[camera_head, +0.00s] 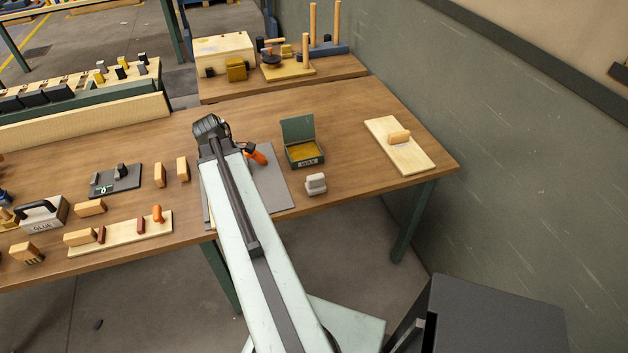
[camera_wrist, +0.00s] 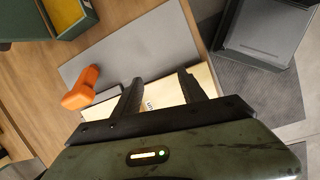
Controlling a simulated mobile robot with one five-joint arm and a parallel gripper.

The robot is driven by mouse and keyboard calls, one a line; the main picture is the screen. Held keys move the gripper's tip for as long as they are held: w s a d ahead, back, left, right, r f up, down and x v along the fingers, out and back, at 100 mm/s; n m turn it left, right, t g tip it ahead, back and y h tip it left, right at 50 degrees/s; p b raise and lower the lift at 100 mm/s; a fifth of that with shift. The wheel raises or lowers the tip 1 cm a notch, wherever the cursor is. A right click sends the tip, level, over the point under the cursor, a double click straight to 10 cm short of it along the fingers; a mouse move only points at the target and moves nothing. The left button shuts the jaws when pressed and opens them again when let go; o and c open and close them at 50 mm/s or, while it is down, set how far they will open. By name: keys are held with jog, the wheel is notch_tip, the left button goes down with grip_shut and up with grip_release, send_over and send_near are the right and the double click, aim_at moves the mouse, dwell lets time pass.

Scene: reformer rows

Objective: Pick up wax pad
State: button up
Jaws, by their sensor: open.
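The wax pad (camera_head: 303,152) looks like the yellow slab inside an open green tin (camera_head: 305,163) labelled WAX, its lid raised at the back. In the wrist view, the yellow pad (camera_wrist: 66,12) and part of the tin (camera_wrist: 72,34) show at the upper left, cut by the frame edge. My gripper (camera_wrist: 160,84) is open, with a gap between its two dark fingers. It is over the grey mat, apart from the tin. In the head view the arm's end is left of the tin, and the fingers cannot be made out.
An orange-handled tool (camera_wrist: 82,88) lies on the grey mat (camera_head: 272,180) between my arm and the tin. A pale lettered item (camera_wrist: 150,100) lies below my fingers. A small grey block (camera_head: 316,184) stands in front of the tin; a pale board (camera_head: 412,160) lies right.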

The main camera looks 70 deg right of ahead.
notch_tip(320, 180, up, 2)
jog(key=n+g, duration=0.2)
send_over(315, 176)
jog(key=w+a, duration=0.2)
jog(key=shift+d+r+p, duration=0.1)
jog(key=shift+d+p, duration=0.05)
jog(key=shift+p, duration=0.25)
jog(key=b+x, duration=0.2)
jog(key=shift+f+b, duration=0.3)
jog(key=shift+f, duration=0.1)
jog(key=b+x, duration=0.5)
jog(key=shift+f, duration=0.15)
jog(key=shift+d+r, duration=0.1)
jog(key=shift+r, duration=0.1)
grip_shut()
